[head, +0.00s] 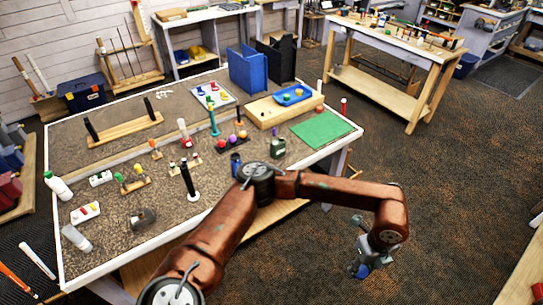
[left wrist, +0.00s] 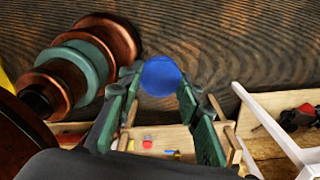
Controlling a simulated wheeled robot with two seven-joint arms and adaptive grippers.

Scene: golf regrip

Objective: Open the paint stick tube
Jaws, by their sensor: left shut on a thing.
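My left gripper (head: 365,257) hangs low at the right of the head view, over the floor and clear of the table. It is shut on a small blue thing (head: 361,270). In the left wrist view a round blue end (left wrist: 161,76) of it shows between the green fingers of the gripper (left wrist: 157,88). The rest of the blue thing is hidden, so I cannot tell whether it is the paint stick tube or whether it has a cap. My right gripper is not in view.
A wooden bench (head: 395,45) stands behind. The carpet at the right is clear.

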